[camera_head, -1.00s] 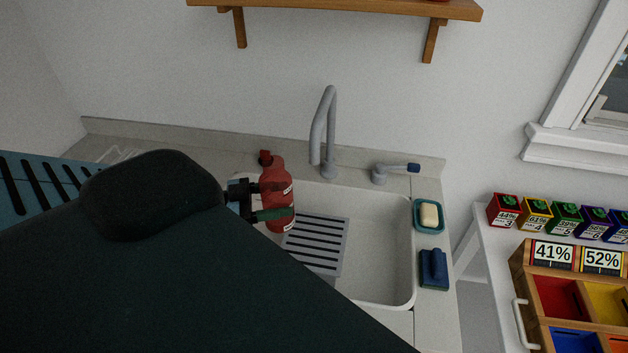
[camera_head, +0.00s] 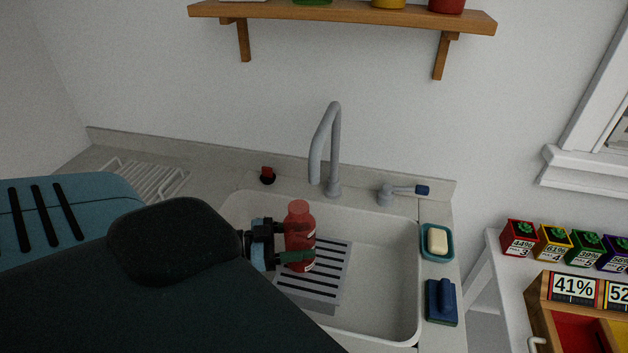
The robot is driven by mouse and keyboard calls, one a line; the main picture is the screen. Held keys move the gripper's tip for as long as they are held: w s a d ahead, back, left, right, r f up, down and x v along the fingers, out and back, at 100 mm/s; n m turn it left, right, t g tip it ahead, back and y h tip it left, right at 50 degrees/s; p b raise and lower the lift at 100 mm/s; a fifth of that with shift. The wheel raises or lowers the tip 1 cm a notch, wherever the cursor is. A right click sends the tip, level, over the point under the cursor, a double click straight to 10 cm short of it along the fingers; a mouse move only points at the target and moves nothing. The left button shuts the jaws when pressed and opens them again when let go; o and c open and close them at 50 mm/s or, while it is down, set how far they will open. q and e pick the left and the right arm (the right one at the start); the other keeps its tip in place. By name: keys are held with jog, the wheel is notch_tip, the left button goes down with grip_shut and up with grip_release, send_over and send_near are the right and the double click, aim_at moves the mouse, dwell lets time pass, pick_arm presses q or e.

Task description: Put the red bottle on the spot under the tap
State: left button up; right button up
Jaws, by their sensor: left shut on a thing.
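The red bottle (camera_head: 298,222) is upright over the slatted grey rack (camera_head: 331,271) in the white sink (camera_head: 385,290). My left gripper (camera_head: 284,243) is shut on the bottle from the left side. I cannot tell whether the bottle's base touches the rack. The grey tap (camera_head: 334,150) rises behind the sink, and its spout end is above and a little right of the bottle in the picture. My dark left arm hides the front left of the sink. My right gripper is not in view.
A tap lever (camera_head: 402,193) with a blue end stands right of the tap. A soap dish (camera_head: 437,242) and a blue brush (camera_head: 441,301) lie on the right counter. A small red-topped item (camera_head: 267,175) and a white wire rack (camera_head: 150,180) are at the back left.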

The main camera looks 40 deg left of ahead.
aim_at(314, 243)
pick_arm(q)
jog(key=x, duration=0.3)
jog(key=shift+f, duration=0.55)
jog(key=shift+f, duration=0.1)
jog(key=shift+f, duration=0.15)
jog(key=o, duration=1.7)
jog(key=shift+o, duration=0.2)
jog(key=shift+r, duration=0.25)
jog(key=shift+v, duration=3.75)
